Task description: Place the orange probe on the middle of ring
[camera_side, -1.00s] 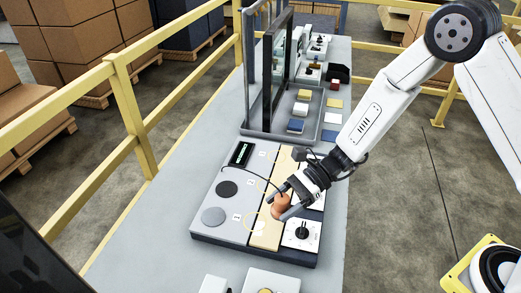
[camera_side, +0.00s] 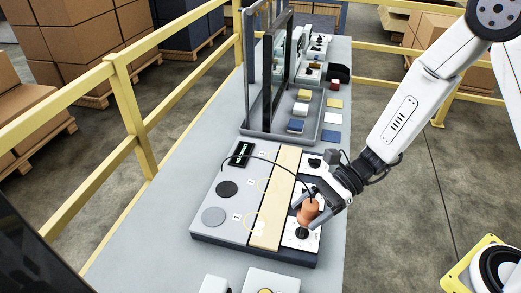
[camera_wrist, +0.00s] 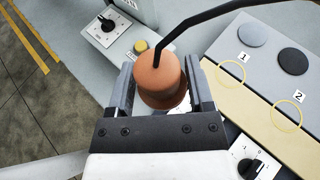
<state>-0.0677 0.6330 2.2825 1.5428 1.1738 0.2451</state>
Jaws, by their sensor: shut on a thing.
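My gripper (camera_side: 308,206) is shut on the orange probe (camera_side: 310,211), a rounded knob-like body with a black cable. In the wrist view the probe (camera_wrist: 160,82) sits between the two fingers. In the side view it appears over the white dial panel at the board's right edge, right of the beige strip (camera_side: 277,205). Its height above the panel is hard to tell. Two thin yellow rings are marked across the strip's left edge: ring 1 (camera_wrist: 231,60) and ring 2 (camera_wrist: 286,103). Both are empty, and the probe is apart from them.
The board (camera_side: 205,229) carries a light grey disc (camera_side: 214,216), a dark disc (camera_side: 227,189) and a small display (camera_side: 241,153). The cable arches over the board. A tray with an upright frame (camera_side: 270,130) stands behind. White boxes (camera_side: 272,281) stand in front.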

